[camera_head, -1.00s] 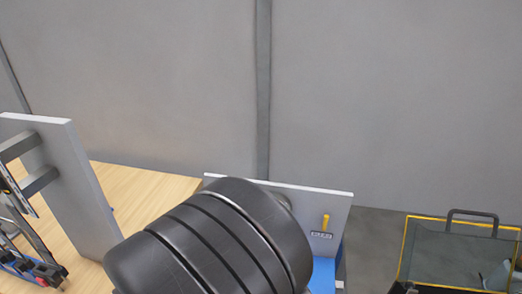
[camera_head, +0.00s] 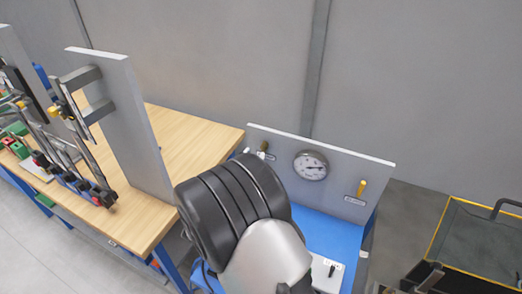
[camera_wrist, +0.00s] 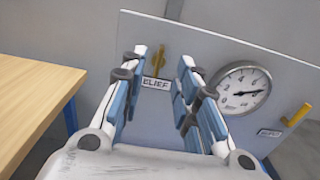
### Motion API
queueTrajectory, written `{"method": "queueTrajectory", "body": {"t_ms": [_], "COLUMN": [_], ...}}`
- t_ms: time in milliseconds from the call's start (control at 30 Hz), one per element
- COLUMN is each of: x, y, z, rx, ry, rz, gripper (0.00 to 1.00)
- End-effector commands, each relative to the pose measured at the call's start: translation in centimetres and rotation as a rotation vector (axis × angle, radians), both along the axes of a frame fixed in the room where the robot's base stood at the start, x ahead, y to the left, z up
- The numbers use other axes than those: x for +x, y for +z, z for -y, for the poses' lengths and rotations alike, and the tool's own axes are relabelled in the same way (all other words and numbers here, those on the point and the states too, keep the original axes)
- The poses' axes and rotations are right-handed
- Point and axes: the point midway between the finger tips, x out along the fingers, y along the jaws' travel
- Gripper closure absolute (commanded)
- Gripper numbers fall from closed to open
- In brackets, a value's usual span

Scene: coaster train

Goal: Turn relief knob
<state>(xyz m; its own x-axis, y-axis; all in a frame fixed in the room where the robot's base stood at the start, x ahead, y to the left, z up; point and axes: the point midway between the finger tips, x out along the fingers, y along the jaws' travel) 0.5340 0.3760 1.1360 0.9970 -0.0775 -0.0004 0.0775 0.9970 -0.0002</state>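The relief knob is a yellow lever (camera_wrist: 158,63) on an upright grey panel, above a white label on which "ELIEF" can be read. My gripper (camera_wrist: 163,62) is open and empty in the wrist view. Its two blue-padded fingers point at the panel, one on each side of the knob as seen from the wrist. I cannot tell how far the fingertips are from the panel. In the head view the knob (camera_head: 263,146) shows small at the panel's upper left, and my dark arm hides most of the gripper below it.
A round pressure gauge (camera_head: 311,165) sits mid-panel. Another yellow lever (camera_head: 361,187) with a label is at the panel's right. A blue surface (camera_head: 330,232) lies below. A wooden bench (camera_head: 190,137) with an upright board (camera_head: 128,130) stands left. A yellow-edged dark container is at right.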

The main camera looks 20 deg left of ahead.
Motion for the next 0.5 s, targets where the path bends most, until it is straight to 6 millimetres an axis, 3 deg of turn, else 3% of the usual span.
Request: {"method": "queueTrajectory", "body": {"t_ms": [200,500], "x": [4.2,6.4], "y": [0.0,0.0], "z": [0.4,0.5], "rx": [0.001,0.000], "ry": [-0.003,-0.001], "rz": [0.001,0.000], "gripper": [0.71,0.71]}}
